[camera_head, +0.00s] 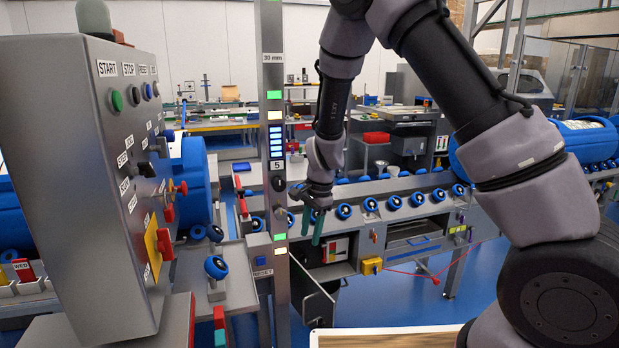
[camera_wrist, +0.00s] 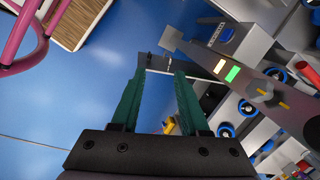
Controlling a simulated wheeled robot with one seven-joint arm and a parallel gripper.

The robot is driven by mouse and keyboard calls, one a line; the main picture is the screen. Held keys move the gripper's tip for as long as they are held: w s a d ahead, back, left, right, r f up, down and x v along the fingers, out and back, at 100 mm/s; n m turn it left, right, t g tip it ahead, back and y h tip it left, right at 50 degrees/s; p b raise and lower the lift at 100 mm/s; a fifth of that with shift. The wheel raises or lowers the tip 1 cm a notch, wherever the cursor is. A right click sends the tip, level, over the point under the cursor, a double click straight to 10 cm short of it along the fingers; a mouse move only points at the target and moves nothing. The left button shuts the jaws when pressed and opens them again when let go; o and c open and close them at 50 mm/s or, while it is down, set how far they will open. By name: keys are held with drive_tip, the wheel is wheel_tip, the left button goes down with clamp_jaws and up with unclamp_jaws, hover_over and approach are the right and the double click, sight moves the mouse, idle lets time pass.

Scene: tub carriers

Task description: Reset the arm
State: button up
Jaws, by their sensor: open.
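My arm reaches in from the upper right in the head view and bends down at the middle. My gripper (camera_head: 313,226) hangs near the right side of the grey column (camera_head: 272,150), with its green fingers pointing down. In the wrist view, the two green fingers of my gripper (camera_wrist: 158,90) stand apart with nothing between them. Blue floor and an open grey cabinet door show beyond the fingertips.
A grey control panel (camera_head: 105,170) with buttons stands at the left. A conveyor with several blue rollers (camera_head: 394,203) runs behind the gripper. An open cabinet door (camera_head: 312,300) sticks out below. A wood-topped surface (camera_head: 385,340) lies at the bottom. Blue floor (camera_head: 400,295) is open at the centre right.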

drive_tip(key=s+d+r+n+t+y, duration=0.15)
drive_tip(key=d+r, duration=0.45)
drive_tip(key=r, duration=0.6)
drive_tip(key=s+d+r+n+t+y, duration=0.1)
drive_tip(key=s+d+r, duration=0.1)
drive_tip(key=d+r, duration=0.65)
drive_tip(key=s+d+r+n+t+h, duration=0.1)
drive_tip(key=s+d+r+t, duration=0.1)
drive_tip(key=s+d+r, duration=0.3)
drive_tip(key=s+d+r+n+t+h, duration=0.1)
drive_tip(key=s+d+r+n+t, duration=0.1)
drive_tip(key=s+d+r, duration=0.3)
drive_tip(key=s+r, duration=0.3)
drive_tip(key=s, duration=0.2)
drive_tip(key=shift+s+r, duration=0.15)
drive_tip(key=shift+r, duration=0.15)
